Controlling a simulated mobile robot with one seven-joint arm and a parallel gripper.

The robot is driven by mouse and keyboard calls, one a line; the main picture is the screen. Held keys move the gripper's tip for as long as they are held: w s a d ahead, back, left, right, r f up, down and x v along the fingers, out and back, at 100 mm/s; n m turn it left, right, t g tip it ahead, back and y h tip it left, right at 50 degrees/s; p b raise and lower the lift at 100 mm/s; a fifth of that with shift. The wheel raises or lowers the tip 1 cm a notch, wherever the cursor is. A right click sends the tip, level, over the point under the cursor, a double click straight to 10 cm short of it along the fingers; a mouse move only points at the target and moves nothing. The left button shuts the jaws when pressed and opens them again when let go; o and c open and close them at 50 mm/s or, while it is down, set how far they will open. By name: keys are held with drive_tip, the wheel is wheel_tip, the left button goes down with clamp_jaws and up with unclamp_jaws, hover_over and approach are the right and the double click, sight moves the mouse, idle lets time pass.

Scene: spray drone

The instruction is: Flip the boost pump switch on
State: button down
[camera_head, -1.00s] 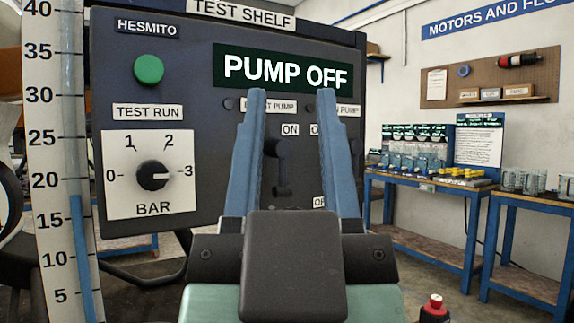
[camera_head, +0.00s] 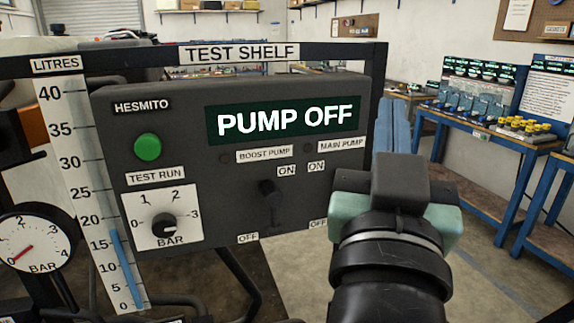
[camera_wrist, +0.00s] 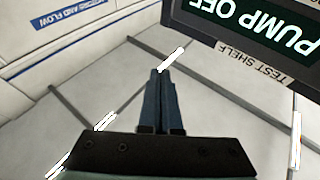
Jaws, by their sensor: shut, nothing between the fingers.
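The boost pump switch (camera_head: 268,190) is a black lever on the dark test panel (camera_head: 215,88), under the BOOST PUMP label (camera_head: 263,155). Its knob appears raised, nearer the ON label (camera_head: 286,170) than the OFF label (camera_head: 248,238). The display (camera_head: 282,119) reads PUMP OFF. My gripper (camera_head: 394,105) is at the panel's right edge, apart from the boost switch. Its blue fingers are shut and empty, also in the wrist view (camera_wrist: 160,75).
A green TEST RUN button (camera_head: 147,147) and a BAR dial (camera_head: 164,222) sit left on the panel. A litre gauge (camera_head: 100,190) and a round pressure gauge (camera_head: 32,248) stand further left. Blue workbenches (camera_head: 500,140) stand at the right, with open floor before them.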

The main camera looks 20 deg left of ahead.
drive_tip(key=w+a+r+g+p, duration=0.4)
drive_tip(key=w+r+g+p, duration=0.25)
drive_tip(key=p, duration=1.35)
drive_tip(key=a+f+n+g+p, duration=0.1)
drive_tip(key=a+f+g, duration=0.1)
drive_tip(key=a+f, duration=0.1)
drive_tip(key=s+a+f+g+p, duration=0.1)
drive_tip(key=a+f+g, duration=0.1)
drive_tip(key=a+f, duration=0.1)
drive_tip(key=a+f+n+g+h+p, duration=0.1)
drive_tip(key=a+f+g, duration=0.1)
drive_tip(key=a+f, duration=0.2)
drive_tip(key=shift+s+f+n+p, duration=0.2)
drive_tip(key=shift+s+n+p, duration=0.1)
drive_tip(key=shift+p, duration=0.1)
drive_tip(key=s+a+f+g+h, duration=0.1)
drive_tip(key=s, duration=0.1)
drive_tip(key=s+a+f+g, duration=0.1)
drive_tip(key=a, duration=0.1)
drive_tip(key=s+a+f+g+h, duration=0.1)
drive_tip(key=s+a+f, duration=0.1)
drive_tip(key=shift+s+a+f+n+g+h, duration=0.1)
drive_tip(key=shift+s+a+n+g+h, duration=0.05)
drive_tip(key=shift+s+n+g+h, duration=0.2)
